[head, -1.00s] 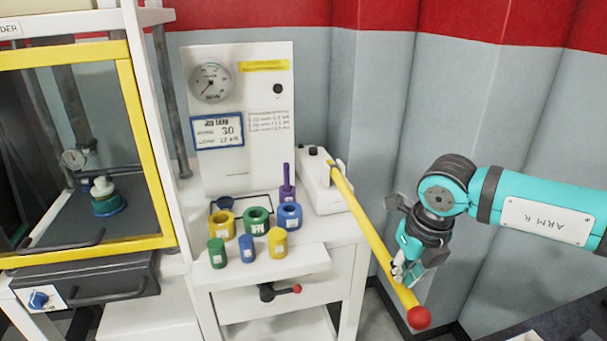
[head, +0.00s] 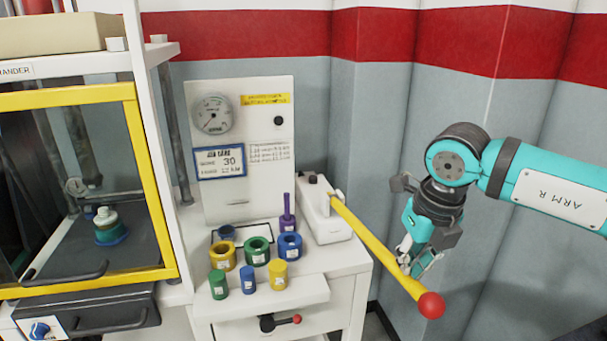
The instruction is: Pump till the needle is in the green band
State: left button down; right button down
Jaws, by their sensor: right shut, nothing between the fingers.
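A round white dial gauge (head: 212,114) is mounted at the upper left of the white panel. Its needle seems to point to the lower left, and the dial is too small to make out a green band. A yellow pump lever (head: 372,240) with a red ball end (head: 431,305) reaches from the white pump body (head: 322,222) toward the front right. My right gripper (head: 410,262) is shut at the lever, near the red ball, with its fingers against or just over the bar and nothing gripped. My left gripper is out of view.
Several coloured rings and plugs, including a green ring (head: 257,250), stand on the white table (head: 340,262) left of the lever. A yellow-framed cabinet (head: 150,180) is at the left. The grey wall (head: 375,150) is close behind the pump.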

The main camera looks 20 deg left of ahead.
jog(key=shift+r, duration=0.4)
jog(key=shift+f, duration=0.1)
jog(key=s+d+f+b+x, duration=0.1)
jog(key=s+d+b+x, duration=0.1)
jog(key=b+x, duration=1.1)
jog(key=p+v, duration=0.2)
jog(key=v, duration=0.2)
jog(key=w+a+p+v, duration=0.1)
jog(key=p+v, duration=0.2)
jog(key=v, duration=0.1)
jog(key=w+a+p+v, duration=0.1)
jog(key=p+v, duration=0.2)
jog(key=v, duration=0.2)
jog(key=shift+r, duration=0.6)
jog(key=shift+f, duration=0.1)
